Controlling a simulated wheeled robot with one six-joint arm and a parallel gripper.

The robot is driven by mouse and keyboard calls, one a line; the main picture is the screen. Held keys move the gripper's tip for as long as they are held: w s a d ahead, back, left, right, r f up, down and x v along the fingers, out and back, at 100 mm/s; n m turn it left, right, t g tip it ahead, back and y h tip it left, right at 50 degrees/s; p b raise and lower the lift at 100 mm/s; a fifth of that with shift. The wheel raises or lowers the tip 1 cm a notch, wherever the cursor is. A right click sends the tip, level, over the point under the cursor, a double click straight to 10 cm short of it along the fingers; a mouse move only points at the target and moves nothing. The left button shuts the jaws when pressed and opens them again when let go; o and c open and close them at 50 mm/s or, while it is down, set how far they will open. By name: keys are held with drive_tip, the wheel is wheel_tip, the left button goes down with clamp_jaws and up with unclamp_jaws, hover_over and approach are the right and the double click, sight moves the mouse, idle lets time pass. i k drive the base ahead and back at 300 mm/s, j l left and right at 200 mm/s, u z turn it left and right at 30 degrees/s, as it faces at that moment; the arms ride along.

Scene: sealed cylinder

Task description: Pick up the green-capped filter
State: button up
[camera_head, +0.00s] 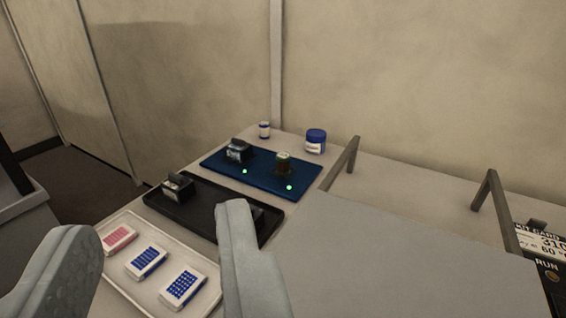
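A small dark, squat piece with a greenish top (283,163), which looks like the green-capped filter, stands upright on the right part of the blue mat (262,178). My gripper (158,218) is in the foreground with its two grey fingers wide apart. No object is held between them. The right finger ends below and left of the filter in the picture, well nearer to the camera. Nothing covers the filter.
A dark block (238,151) shares the blue mat, with two green lights. A black tray (210,207) holds another block (178,186). A white tray (124,222) holds three packs. A blue-lidded jar (315,142) and small bottle (264,130) stand behind. Handle-like bars rise at right.

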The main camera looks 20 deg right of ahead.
sight(282, 158)
drive_tip(key=i+j+z, duration=0.35)
drive_tip(key=i+j, duration=0.45)
